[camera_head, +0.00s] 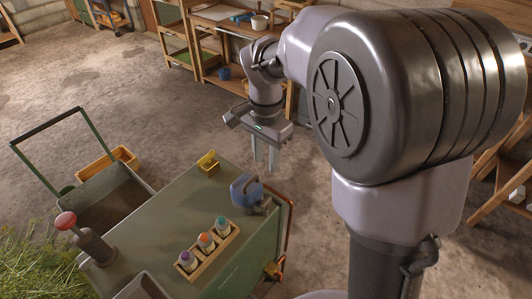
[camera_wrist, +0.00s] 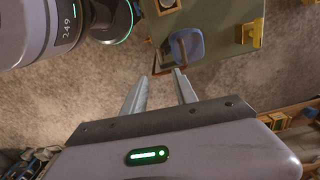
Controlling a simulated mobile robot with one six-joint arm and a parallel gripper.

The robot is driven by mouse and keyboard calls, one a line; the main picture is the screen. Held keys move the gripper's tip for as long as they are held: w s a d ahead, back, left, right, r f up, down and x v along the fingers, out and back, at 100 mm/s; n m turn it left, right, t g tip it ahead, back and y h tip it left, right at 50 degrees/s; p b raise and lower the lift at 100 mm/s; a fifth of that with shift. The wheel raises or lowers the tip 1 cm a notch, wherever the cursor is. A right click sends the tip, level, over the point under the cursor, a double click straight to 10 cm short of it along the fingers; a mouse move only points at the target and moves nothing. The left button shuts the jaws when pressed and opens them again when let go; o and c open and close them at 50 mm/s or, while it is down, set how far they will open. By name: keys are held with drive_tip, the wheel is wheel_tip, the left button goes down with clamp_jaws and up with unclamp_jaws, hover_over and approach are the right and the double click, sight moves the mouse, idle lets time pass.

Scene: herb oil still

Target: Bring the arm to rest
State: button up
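My gripper (camera_head: 263,160) hangs with its fingers pointing down, in the air beyond the right part of the green bench (camera_head: 165,205) in the head view. In the wrist view, my gripper (camera_wrist: 160,74) has its two fingers apart with nothing between them. My arm is raised and bent, reaching out from the right side of the head view. A blue-grey object with a handle (camera_head: 246,190) stands at the bench's right edge. It also shows beyond the fingertips in the wrist view (camera_wrist: 186,47).
A green-handled cart (camera_head: 116,205) stands left. Shelves (camera_head: 220,75) line the back. Open floor (camera_head: 110,90) lies between.

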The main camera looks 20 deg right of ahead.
idle(0.3)
drive_tip(key=s+a+r+n+t+y+b, duration=0.1)
drive_tip(key=s+n+t+b, duration=0.1)
drive_tip(key=s, duration=0.8)
drive_tip(key=s+a+r+n+t+y+b, duration=0.1)
drive_tip(key=s+n, duration=0.4)
drive_tip(key=s, duration=0.5)
drive_tip(key=a+t+b, duration=0.1)
drive_tip(key=t+b, duration=0.1)
drive_tip(key=shift+a+t, duration=0.15)
drive_tip(key=shift+t, duration=0.25)
drive_tip(key=shift+r, duration=0.1)
